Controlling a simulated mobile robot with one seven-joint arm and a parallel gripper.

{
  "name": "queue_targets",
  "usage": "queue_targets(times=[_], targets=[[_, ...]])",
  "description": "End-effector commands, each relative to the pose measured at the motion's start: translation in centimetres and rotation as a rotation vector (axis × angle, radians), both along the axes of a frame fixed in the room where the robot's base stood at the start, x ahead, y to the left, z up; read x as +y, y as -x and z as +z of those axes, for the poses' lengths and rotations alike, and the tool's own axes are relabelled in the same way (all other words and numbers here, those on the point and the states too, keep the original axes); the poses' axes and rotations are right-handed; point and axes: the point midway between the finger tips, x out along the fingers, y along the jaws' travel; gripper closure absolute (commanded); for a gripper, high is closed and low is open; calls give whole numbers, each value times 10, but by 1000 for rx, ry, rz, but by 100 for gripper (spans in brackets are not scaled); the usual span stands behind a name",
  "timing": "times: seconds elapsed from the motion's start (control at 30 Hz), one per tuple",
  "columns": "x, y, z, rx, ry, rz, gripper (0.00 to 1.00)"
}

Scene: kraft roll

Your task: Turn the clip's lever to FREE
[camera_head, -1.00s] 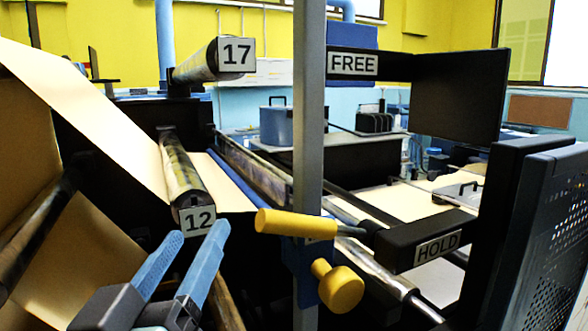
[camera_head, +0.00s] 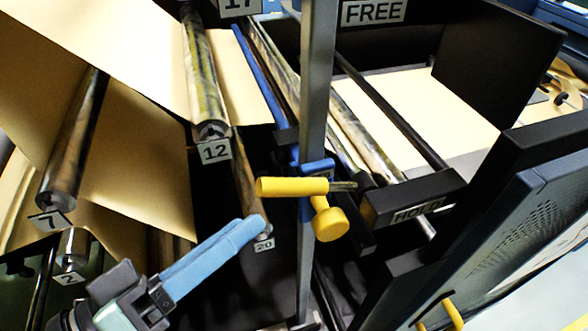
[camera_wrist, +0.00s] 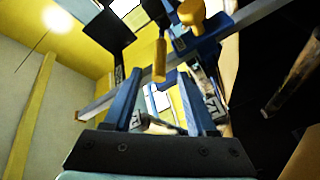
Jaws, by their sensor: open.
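The clip's lever has a yellow handle (camera_head: 290,187), lying about level across the grey post (camera_head: 316,100), with a thin rod pointing right toward the HOLD sign (camera_head: 418,212). The FREE sign (camera_head: 373,12) is higher up. The clip has a blue body (camera_head: 317,168) and a yellow knob (camera_head: 330,223) below the lever. My gripper (camera_head: 255,226) is open and empty, just below and left of the handle; its fingers overlap in this view. In the wrist view, the yellow handle (camera_wrist: 160,60) shows beyond and between my open blue fingertips (camera_wrist: 160,80), apparently without contact.
Rollers marked 12 (camera_head: 207,90) and 7 (camera_head: 70,160) carry kraft paper (camera_head: 130,150) at the left.

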Motion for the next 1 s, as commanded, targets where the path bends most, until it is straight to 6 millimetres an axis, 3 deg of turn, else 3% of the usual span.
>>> queue_targets(times=[0.2,0.4,0.83,0.87,1.0], targets=[[-35,-33,4,2,1,-4,43],[-55,-54,3,0,0,-1,43],[-63,-62,0,-1,-2,2,43],[-63,-63,0,-1,-2,2,45],[-62,-62,0,-1,-2,2,70]])
